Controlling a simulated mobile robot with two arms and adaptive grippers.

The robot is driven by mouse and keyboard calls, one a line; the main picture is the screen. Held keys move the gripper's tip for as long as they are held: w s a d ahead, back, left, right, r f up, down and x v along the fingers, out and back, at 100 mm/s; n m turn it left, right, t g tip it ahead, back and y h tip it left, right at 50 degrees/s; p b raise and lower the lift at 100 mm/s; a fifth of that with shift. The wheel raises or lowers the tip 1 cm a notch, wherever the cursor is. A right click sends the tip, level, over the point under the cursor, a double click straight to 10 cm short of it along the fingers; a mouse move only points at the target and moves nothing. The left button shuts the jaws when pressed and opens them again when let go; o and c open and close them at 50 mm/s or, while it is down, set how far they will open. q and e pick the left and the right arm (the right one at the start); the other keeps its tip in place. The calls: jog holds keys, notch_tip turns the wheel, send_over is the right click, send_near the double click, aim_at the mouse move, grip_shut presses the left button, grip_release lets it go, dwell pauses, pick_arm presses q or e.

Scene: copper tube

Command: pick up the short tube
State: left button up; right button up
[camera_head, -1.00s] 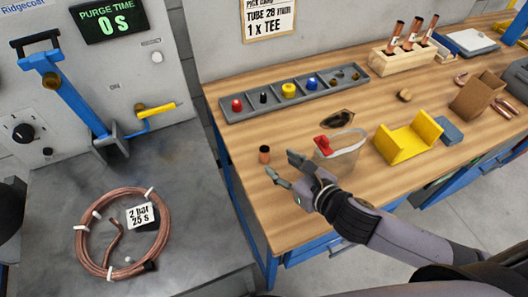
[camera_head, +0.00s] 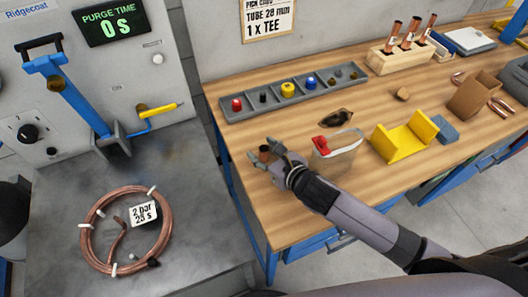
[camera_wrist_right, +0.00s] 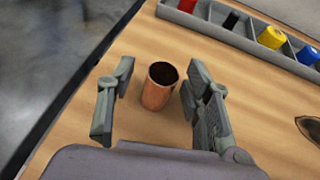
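The short tube (camera_head: 264,152) is a small copper cylinder with a dark open top, standing upright on the wooden bench near its left edge. In the right wrist view the short tube (camera_wrist_right: 159,86) stands between the two fingers of my right gripper (camera_wrist_right: 153,100), with a gap on each side. My right gripper (camera_head: 267,158) is open around the tube in the head view, and its fingers partly hide the tube's lower part. My left gripper does not show.
A grey compartment tray (camera_head: 290,90) with colored caps lies behind the tube. A clear container with a red part (camera_head: 338,150) is right of my gripper, and a yellow cradle (camera_head: 405,145) beyond it. A copper coil (camera_head: 125,230) lies on the left counter.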

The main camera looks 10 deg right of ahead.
grip_shut()
dwell(0.4)
jog(key=shift+r, duration=0.1)
